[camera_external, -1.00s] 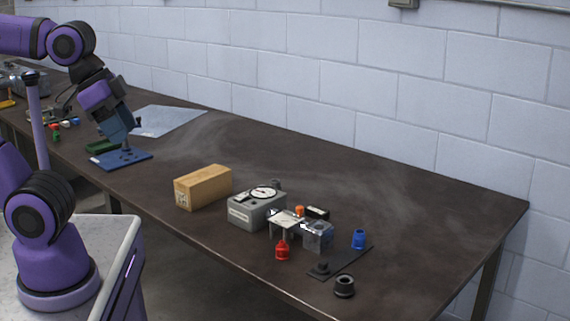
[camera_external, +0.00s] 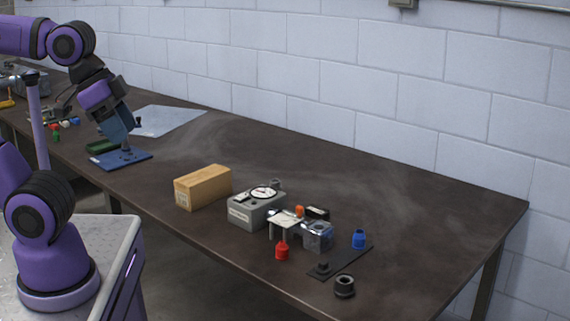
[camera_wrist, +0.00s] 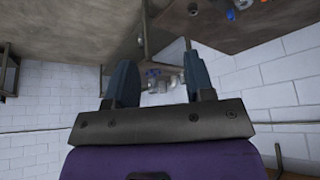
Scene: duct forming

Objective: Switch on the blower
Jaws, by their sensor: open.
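My gripper (camera_external: 122,132) is at the left of the bench in the external view, pointing down at a blue plate (camera_external: 140,158) with a small dark knob or post. The fingertips look close to that post; I cannot tell whether they touch it. In the wrist view my gripper (camera_wrist: 160,80) shows two separated blue fingers, with small grey and blue items beyond the gap. No object is clearly recognisable as the blower or its switch. A grey box with a round white dial (camera_external: 256,208) stands mid-bench, apart from my gripper.
A wooden block (camera_external: 203,187) stands left of the dial box. Red (camera_external: 282,250) and blue (camera_external: 358,239) pieces, a clear box (camera_external: 318,237) and a black ring (camera_external: 344,286) lie to the right. A grey sheet (camera_external: 170,120) lies behind my gripper. The bench's right back is clear.

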